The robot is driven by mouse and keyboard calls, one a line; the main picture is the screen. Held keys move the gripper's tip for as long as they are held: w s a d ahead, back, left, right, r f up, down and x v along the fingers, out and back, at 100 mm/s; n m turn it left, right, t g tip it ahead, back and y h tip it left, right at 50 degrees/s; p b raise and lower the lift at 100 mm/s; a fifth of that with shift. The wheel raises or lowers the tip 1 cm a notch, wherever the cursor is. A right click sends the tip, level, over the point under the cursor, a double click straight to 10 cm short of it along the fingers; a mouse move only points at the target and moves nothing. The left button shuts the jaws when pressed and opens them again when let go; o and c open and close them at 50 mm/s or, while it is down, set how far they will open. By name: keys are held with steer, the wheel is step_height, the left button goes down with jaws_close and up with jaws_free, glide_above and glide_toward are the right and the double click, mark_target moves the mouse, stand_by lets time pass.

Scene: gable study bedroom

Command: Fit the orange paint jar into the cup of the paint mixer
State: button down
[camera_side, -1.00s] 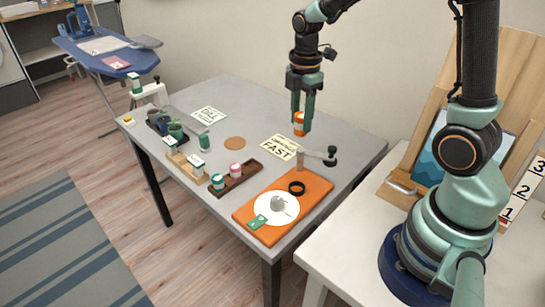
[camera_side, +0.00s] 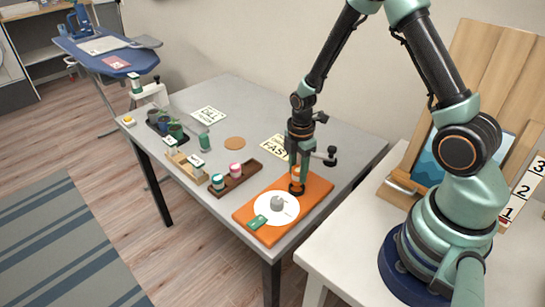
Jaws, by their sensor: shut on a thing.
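The paint mixer has an orange base (camera_side: 316,189) with a white disc (camera_side: 290,211) and a grey piece (camera_side: 277,204) on the disc. Its black ring-shaped cup (camera_side: 297,192) is on the base behind the disc, mostly covered by my fingers. My gripper (camera_side: 298,186) points straight down over the cup, shut on the orange paint jar (camera_side: 297,173). Only a little of the jar shows between the fingers. I cannot tell whether the jar is inside the cup or just above it.
A post with a black-knobbed arm (camera_side: 328,157) stands close behind my gripper. A dark wooden rack (camera_side: 240,177) with two jars is to the left. Grey tabletop (camera_side: 235,100) is clear at the back.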

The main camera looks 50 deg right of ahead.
mark_target(297, 179)
steer(key=shift+f, duration=1.6)
steer(key=shift+f, duration=0.15)
steer(key=shift+c, duration=2.2)
jaws_free()
step_height(297, 179, up, 12)
steer(key=shift+r, duration=0.2)
steer(key=s+a+r+m+t, duration=0.2)
steer(key=s+a+r+m, duration=0.1)
steer(key=r+m, duration=0.5)
steer(key=s+a+r+m+t, duration=0.3)
steer(key=s+r+m, duration=0.2)
steer(key=r, duration=0.5)
steer(key=shift+s+r+m+t, duration=0.3)
steer(key=shift+r+m, duration=0.1)
steer(key=shift+m, duration=1)
